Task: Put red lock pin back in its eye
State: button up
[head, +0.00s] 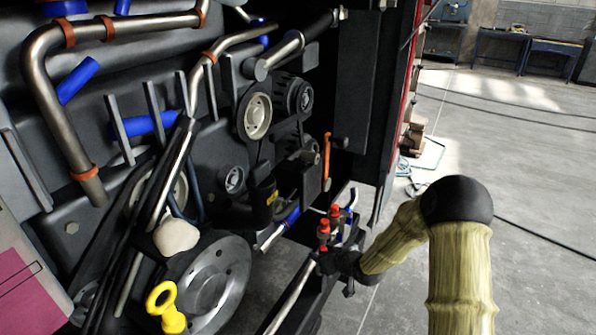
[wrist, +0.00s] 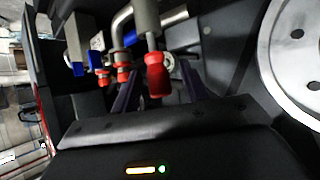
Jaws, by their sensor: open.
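A red cylindrical handle (wrist: 157,75), which looks like the lock pin, hangs below a grey metal rod in the wrist view. It appears between the two dark fingers of my gripper (wrist: 159,88), which are apart; I cannot tell whether either touches it. Red-collared fittings (wrist: 123,72) sit just left of it. In the head view, red-topped parts (head: 324,228) stand beside my dark gripper (head: 326,263), low at the right of the engine bay; which one is the pin is unclear. I cannot make out the pin's eye for certain.
A large grey disc (wrist: 295,50) is close on the right in the wrist view. A yellow ring-topped handle (head: 165,306) and engine pipes (head: 45,110) fill the left of the head view. Open floor (head: 530,190) lies right, crossed by cables.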

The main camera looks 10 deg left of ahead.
jog(key=shift+d, duration=0.1)
jog(key=shift+c, duration=0.3)
grip_shut()
jog(key=shift+w, duration=0.1)
jog(key=shift+w+r+p, duration=0.1)
jog(key=shift+r+p, duration=0.7)
jog(key=shift+r, duration=0.3)
jog(key=shift+r+p, duration=2.4)
jog(key=shift+r, duration=1)
